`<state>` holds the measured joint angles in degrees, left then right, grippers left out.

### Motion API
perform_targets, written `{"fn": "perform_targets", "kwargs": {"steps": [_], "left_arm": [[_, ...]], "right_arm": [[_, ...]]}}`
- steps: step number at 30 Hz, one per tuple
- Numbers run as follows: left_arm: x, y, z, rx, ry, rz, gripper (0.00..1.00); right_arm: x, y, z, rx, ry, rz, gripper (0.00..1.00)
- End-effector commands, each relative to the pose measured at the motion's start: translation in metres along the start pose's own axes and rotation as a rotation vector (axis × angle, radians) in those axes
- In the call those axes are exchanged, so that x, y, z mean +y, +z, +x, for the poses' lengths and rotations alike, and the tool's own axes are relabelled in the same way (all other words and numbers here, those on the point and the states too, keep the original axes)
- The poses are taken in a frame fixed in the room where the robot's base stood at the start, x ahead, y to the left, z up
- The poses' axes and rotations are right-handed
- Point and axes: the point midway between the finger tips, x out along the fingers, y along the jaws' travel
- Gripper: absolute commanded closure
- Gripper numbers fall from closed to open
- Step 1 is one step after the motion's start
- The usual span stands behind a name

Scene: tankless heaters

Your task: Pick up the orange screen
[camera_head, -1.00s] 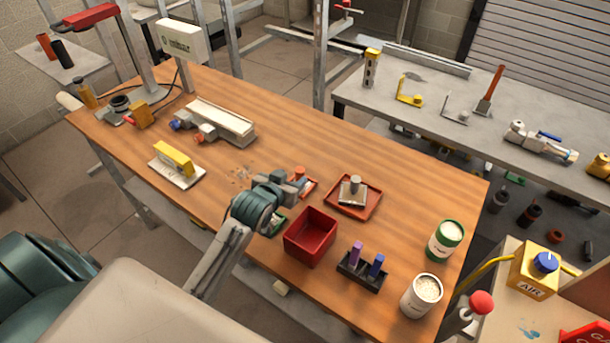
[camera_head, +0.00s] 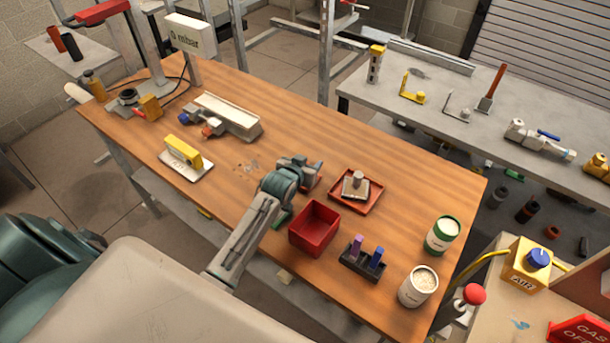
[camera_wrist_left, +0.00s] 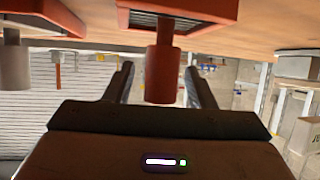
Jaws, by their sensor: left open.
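The orange screen (camera_wrist_left: 163,75) shows in the left wrist view as an orange frame with a dark mesh panel and a cylindrical orange handle. In this view the table is at the top, so the handle points down the picture. My left gripper (camera_wrist_left: 160,82) is open, with one finger on each side of the handle and a visible gap to each. In the head view my left gripper (camera_head: 312,174) is low over the table and hides most or all of the orange screen. My right gripper is not in view.
A red tray (camera_head: 373,202) with a grey-handled screen lies just right of the gripper. An open red bin (camera_head: 315,223) stands in front. A black holder (camera_head: 362,262) with purple and blue pieces and two cans are further right. Bare wood lies behind the gripper.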

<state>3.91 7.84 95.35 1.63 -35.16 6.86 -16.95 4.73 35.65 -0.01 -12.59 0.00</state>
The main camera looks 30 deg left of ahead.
Motion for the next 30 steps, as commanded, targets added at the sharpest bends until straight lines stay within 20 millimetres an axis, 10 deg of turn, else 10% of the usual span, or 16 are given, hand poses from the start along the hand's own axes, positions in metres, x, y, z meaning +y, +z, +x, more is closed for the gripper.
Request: {"fn": "perform_targets", "kwargs": {"steps": [4, 12, 21, 30], "left_arm": [[0.0, 0.001, 0.0, 0.0, 0.0, 0.0, 0.5], [0.0, 0.001, 0.0, -0.001, 0.0, 0.0, 0.99], [0.0, -0.004, -0.002, 0.0, 0.0, 0.0, 0.99], [0.0, -0.053, -0.025, 0.006, 0.0, 0.0, 0.99]], "right_arm": [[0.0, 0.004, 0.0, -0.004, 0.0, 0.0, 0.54], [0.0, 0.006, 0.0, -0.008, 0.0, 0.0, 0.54], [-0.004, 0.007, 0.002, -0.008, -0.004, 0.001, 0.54], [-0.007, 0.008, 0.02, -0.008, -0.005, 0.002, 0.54]]}}
